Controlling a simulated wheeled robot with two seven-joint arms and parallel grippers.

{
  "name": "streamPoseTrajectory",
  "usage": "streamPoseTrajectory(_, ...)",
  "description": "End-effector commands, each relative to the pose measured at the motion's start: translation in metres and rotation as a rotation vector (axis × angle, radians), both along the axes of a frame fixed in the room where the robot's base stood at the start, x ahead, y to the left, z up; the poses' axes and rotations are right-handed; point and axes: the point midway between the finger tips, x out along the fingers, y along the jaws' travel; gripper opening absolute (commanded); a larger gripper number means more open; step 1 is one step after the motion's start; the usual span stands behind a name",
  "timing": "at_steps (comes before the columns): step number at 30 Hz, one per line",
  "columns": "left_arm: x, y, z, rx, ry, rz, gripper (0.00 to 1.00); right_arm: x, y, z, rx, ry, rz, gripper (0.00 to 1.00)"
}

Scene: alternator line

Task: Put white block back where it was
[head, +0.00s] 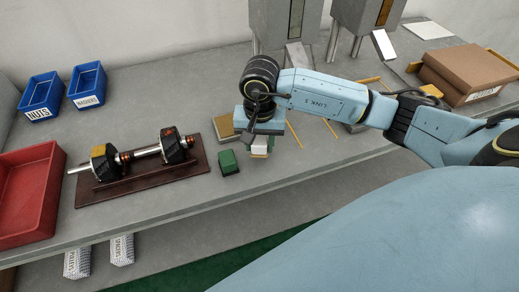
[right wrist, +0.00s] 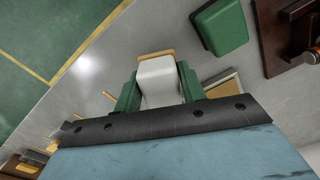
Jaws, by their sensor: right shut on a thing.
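The white block (head: 259,149) is between the green fingers of my right gripper (head: 260,146), low over the front part of the grey bench. In the right wrist view the white block (right wrist: 158,80) sits between both fingers of the right gripper (right wrist: 157,90), which is shut on it. A tan edge (right wrist: 156,54) shows at the block's far end; I cannot tell whether it is a separate piece touching the block. Most of the block's top is hidden by the gripper. My left gripper is not in view.
A green block (head: 229,163) stands just left of the gripper, and a tan block (head: 224,127) lies behind it. A brown rack with a shaft (head: 140,178), a red bin (head: 28,195) and blue bins (head: 41,96) are left. Brown boxes (head: 465,72) stand right. The bench's front edge is close.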

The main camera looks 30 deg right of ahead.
Motion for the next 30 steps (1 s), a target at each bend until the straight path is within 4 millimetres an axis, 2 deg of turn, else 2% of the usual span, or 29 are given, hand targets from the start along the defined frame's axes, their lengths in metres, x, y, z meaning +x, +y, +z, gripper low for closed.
streamPoseTrajectory(7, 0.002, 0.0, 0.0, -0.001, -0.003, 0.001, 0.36, -0.001, 0.0, -0.032, 0.0, 0.004, 0.0, 0.19)
streamPoseTrajectory(18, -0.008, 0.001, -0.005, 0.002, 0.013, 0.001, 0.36, 0.0, 0.0, -0.037, -0.001, 0.001, 0.001, 0.19)
streamPoseTrajectory(19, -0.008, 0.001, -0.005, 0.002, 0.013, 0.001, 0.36, 0.0, 0.0, -0.038, -0.001, 0.001, 0.002, 0.41)
streamPoseTrajectory(23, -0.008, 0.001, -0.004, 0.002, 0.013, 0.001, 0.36, 0.0, 0.0, -0.036, -0.001, 0.001, 0.001, 0.58)
streamPoseTrajectory(24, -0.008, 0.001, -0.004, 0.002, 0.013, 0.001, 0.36, 0.0, 0.0, -0.036, -0.001, 0.001, 0.001, 0.62)
streamPoseTrajectory(30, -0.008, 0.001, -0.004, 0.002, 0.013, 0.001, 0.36, 0.0, 0.0, -0.036, 0.0, 0.001, 0.001, 0.62)
